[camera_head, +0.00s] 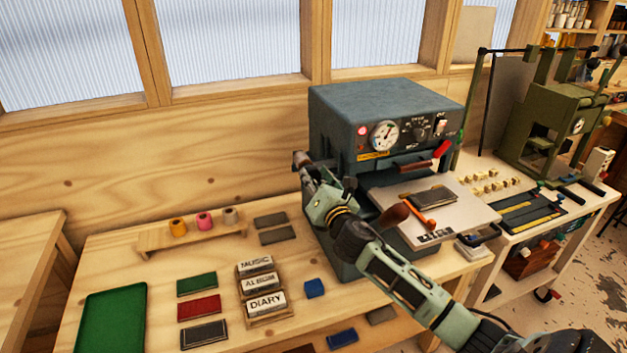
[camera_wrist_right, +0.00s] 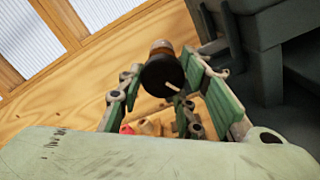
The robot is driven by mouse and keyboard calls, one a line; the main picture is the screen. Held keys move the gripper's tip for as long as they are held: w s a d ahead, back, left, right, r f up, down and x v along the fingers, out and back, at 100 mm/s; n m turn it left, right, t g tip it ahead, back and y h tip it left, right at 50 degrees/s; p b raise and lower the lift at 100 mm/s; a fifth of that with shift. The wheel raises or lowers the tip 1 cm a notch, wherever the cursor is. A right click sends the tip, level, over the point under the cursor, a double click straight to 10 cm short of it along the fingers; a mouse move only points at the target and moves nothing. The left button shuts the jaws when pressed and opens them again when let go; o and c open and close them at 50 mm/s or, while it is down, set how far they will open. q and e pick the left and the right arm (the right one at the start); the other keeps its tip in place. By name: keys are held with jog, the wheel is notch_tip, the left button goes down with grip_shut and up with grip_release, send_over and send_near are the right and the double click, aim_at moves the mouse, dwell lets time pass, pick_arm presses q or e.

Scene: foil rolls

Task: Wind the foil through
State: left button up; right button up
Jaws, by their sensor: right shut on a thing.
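The blue-grey foil machine (camera_head: 385,105) stands on the wooden bench, with a gauge and dials on its front. My right gripper (camera_head: 309,172) is at the machine's left side. In the right wrist view a dark round knob (camera_wrist_right: 161,76) with a brownish end sits between the fingers, and the gripper is shut on it. The fingers hide most of this knob in the head view. No foil strip can be made out. My left gripper is out of view.
Label blocks (camera_head: 265,302), coloured books (camera_head: 199,307) and a green mat (camera_head: 113,320) lie on the bench. A green press (camera_head: 555,125) stands right.

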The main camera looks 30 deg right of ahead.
jog(key=m, duration=0.5)
jog(key=shift+d+r+m, duration=0.1)
jog(key=shift+r+m, duration=0.2)
jog(key=shift+r, duration=0.1)
jog(key=shift+d+r+m, duration=0.1)
jog(key=shift+d+m, duration=0.05)
jog(key=shift+m, duration=2.05)
jog(key=o, duration=0.9)
jog(key=shift+o, duration=0.9)
jog(key=shift+f, duration=0.2)
